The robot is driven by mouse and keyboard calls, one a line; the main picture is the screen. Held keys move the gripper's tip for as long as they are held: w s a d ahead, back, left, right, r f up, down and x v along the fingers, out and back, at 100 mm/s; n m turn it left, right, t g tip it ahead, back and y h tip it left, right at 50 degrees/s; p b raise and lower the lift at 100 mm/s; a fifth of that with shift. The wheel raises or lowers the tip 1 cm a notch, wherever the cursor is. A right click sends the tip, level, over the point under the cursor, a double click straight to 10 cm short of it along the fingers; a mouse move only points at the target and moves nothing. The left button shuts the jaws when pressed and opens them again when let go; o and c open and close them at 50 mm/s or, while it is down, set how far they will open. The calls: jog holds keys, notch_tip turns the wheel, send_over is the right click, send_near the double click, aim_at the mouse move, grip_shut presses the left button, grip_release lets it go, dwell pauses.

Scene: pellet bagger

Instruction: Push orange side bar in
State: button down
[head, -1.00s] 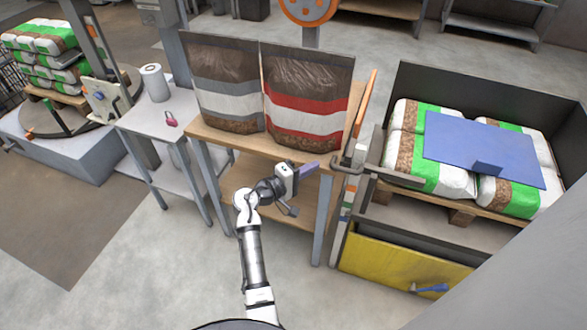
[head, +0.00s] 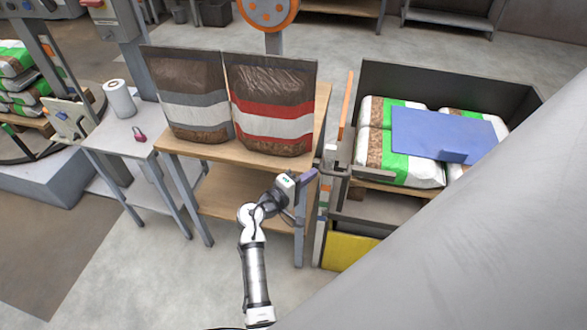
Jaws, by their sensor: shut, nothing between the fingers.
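My gripper (head: 308,178) is shut and empty, in front of the table's right front corner. It appears nearer to me than the bar, with a visible gap between them. Whether the gripper touches the table edge I cannot tell.
Two filled pellet bags, one grey-banded (head: 190,100) and one red-banded (head: 272,110), stand on the table. A dark bin (head: 430,82) at right holds sacks under a blue panel (head: 440,135). A grey surface (head: 480,250) fills the lower right. Floor at lower left is clear.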

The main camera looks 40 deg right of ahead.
jog(key=s+d, duration=0.9)
jog(key=s, duration=0.1)
jog(key=shift+s+d+p, duration=0.15)
jog(key=shift+s+p, duration=0.25)
